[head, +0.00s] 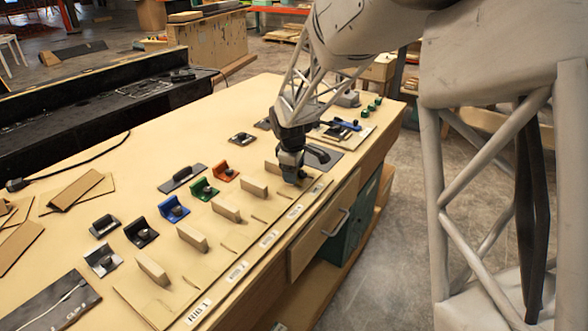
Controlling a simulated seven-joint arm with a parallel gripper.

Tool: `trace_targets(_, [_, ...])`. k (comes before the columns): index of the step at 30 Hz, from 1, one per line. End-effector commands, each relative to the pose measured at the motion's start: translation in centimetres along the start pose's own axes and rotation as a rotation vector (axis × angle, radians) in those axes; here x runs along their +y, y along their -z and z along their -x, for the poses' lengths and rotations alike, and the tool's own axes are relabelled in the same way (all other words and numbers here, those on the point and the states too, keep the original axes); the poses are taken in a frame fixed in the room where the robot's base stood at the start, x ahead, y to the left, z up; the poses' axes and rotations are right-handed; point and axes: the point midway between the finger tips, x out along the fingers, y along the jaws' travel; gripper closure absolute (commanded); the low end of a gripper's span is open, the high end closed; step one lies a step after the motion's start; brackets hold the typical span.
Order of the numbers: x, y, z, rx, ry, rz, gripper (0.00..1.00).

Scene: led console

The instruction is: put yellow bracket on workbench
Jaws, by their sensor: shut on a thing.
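The workbench (215,118) is a long pale wooden table running from lower left to upper right. My gripper (293,178) is low over its front part, beside a small upright wooden block (272,168). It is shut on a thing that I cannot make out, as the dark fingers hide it. I cannot see the yellow bracket clearly anywhere. Other brackets with dark knobs stand in a row: orange (225,172), green (204,188), blue (173,209), black (141,232) and white (103,259).
Several upright wooden blocks (192,238) line the front strip, with labels such as "RIB 1" (198,311) along the edge. A black-handled tool (182,178) lies behind the brackets. Blue and green parts (345,127) lie at the far right end. Bare wood is free behind the row.

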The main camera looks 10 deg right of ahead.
Motion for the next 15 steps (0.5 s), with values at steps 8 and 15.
trace_targets(8, [-0.02,0.00,-0.13,0.000,0.000,0.000,0.11])
trace_targets(15, [-0.02,0.00,-0.13,0.000,0.000,0.000,0.11])
